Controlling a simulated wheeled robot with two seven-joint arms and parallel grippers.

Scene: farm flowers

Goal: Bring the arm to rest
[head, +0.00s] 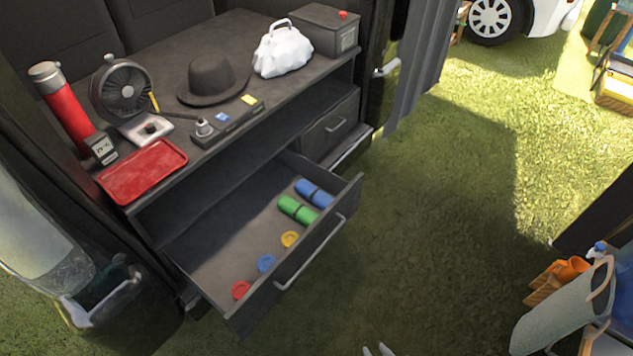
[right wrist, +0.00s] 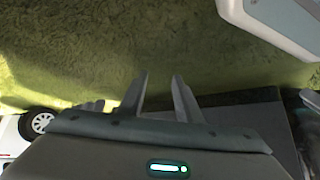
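My right gripper (head: 377,350) shows only as two pale fingertips at the bottom edge of the head view, over the grass. In the right wrist view its two fingers (right wrist: 162,92) stand apart with nothing between them. It is clear of the open drawer. My left gripper is not in view. The drawer (head: 318,241) is pulled out and holds blue and green rolls and red, blue and yellow round pieces.
The counter (head: 220,112) carries a red tray (head: 143,171), a fan (head: 124,92), a black hat (head: 212,80), a white bag (head: 283,50) and a dark box (head: 323,30). A bin (head: 560,310) stands at bottom right. Open grass (head: 465,180) lies right of the drawer.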

